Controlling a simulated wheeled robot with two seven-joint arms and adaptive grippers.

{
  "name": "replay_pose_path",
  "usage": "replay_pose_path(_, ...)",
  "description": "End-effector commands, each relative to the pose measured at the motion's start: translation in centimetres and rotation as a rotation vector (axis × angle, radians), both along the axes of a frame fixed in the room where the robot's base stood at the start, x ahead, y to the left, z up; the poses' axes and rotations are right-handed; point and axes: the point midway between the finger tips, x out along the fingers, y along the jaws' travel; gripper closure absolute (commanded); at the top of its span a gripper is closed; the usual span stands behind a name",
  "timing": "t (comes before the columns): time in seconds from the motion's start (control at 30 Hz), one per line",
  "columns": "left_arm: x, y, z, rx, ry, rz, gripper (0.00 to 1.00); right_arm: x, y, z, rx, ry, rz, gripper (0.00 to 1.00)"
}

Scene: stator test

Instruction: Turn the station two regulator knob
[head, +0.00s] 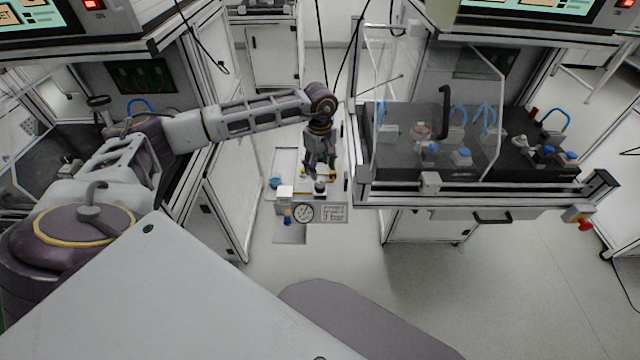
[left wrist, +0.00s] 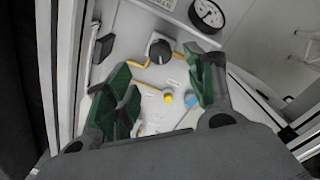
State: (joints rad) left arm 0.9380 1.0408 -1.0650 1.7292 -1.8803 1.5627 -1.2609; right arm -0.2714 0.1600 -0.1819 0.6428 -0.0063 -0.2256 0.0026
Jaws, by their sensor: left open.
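The regulator knob is a dark round knob on a pale panel, seen in the head view (head: 320,187) and in the left wrist view (left wrist: 160,51). A round white pressure gauge sits near it in the head view (head: 303,213) and in the left wrist view (left wrist: 208,14). My left gripper (head: 320,168) hangs pointing down just above the panel. In the left wrist view its green-padded fingers (left wrist: 156,66) are spread apart and empty, with the knob showing beyond and between the tips. Contact with the knob is not visible. My right gripper is not in view.
A sign reading 7 bar (head: 334,213) is beside the gauge. A workbench with a clear guard (head: 440,190) stands close on the right. A white cabinet (head: 225,205) stands on the left. Yellow and blue parts (left wrist: 190,99) show on the panel. Open floor lies in front.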

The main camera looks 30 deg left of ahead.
Motion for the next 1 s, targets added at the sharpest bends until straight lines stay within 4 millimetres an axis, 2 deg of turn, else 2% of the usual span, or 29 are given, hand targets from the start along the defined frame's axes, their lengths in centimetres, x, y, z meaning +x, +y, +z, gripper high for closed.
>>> replay_pose_path(0.3, -0.1, -0.1, -4.3, 0.000, 0.003, 0.000, 0.45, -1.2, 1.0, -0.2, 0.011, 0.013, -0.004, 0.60)
replay_pose_path(0.6, 0.0, -0.1, -7.6, 0.000, 0.002, 0.000, 0.45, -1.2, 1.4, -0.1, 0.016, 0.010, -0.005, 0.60)
replay_pose_path(1.0, 0.0, -0.1, -8.6, -0.001, 0.000, 0.000, 0.45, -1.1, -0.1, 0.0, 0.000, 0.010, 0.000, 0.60)
